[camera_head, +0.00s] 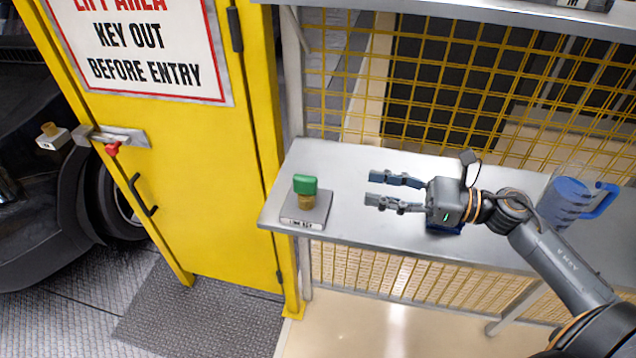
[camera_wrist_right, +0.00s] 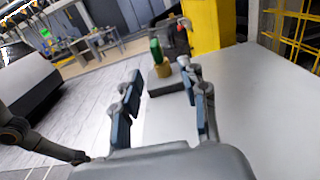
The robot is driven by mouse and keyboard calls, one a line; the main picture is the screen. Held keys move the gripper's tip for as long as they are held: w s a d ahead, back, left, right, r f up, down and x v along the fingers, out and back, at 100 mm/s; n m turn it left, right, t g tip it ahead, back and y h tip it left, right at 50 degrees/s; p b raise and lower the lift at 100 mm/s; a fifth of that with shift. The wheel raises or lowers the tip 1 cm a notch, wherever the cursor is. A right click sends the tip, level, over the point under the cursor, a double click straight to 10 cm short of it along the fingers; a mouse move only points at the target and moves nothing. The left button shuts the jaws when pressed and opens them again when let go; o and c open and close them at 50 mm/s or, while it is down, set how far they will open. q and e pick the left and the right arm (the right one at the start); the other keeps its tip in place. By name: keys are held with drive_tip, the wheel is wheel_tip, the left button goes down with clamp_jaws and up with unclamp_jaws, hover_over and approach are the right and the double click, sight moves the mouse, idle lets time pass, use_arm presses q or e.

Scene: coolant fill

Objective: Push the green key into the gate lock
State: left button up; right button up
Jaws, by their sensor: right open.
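The green key (camera_head: 305,185) stands upright on a brass cylinder in a small grey base labelled LINE KEY (camera_head: 308,215) on the left end of the shelf. It also shows in the right wrist view (camera_wrist_right: 155,50), beyond the fingertips. My right gripper (camera_head: 378,191) is open and empty, to the right of the key, fingers pointing left at it with a clear gap. The gate lock (camera_head: 112,137) is a metal latch with a red knob on the yellow gate (camera_head: 210,190). My left gripper is not in view.
The metal shelf (camera_head: 350,160) has free room around the key base. A blue jug (camera_head: 565,203) stands at the right behind my arm. Yellow mesh (camera_head: 440,80) rises behind the shelf. A small block with a brass piece (camera_head: 52,136) is left of the latch.

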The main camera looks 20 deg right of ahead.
sight(305, 177)
drive_tip(key=shift+n, duration=0.3)
drive_tip(key=a, duration=0.1)
drive_tip(key=w+a+p, duration=0.1)
drive_tip(key=a+p, duration=0.1)
drive_tip(key=shift+w+a+r, duration=0.25)
drive_tip(key=shift+a+r, duration=0.15)
drive_tip(key=p+x, duration=0.1)
drive_tip(key=x, duration=0.3)
drive_tip(key=shift+w+d+f, duration=0.1)
drive_tip(key=shift+f, duration=0.1)
drive_tip(key=shift+w+a+f+p, duration=0.1)
drive_tip(key=shift+w+a+p, duration=0.1)
drive_tip(key=shift+a+p, duration=0.2)
drive_tip(key=p+x, duration=0.2)
drive_tip(key=x, duration=0.1)
drive_tip(key=p+x, duration=0.1)
drive_tip(key=shift+w+a+r+p, duration=0.15)
drive_tip(key=shift+a+r+p, duration=0.1)
drive_tip(key=shift+a+p, duration=0.1)
drive_tip(key=shift+w+a+f, duration=0.1)
drive_tip(key=shift+a, duration=0.1)
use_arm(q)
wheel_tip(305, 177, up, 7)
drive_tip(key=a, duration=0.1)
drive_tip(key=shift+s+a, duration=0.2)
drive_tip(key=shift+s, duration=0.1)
use_arm(e)
clamp_jaws()
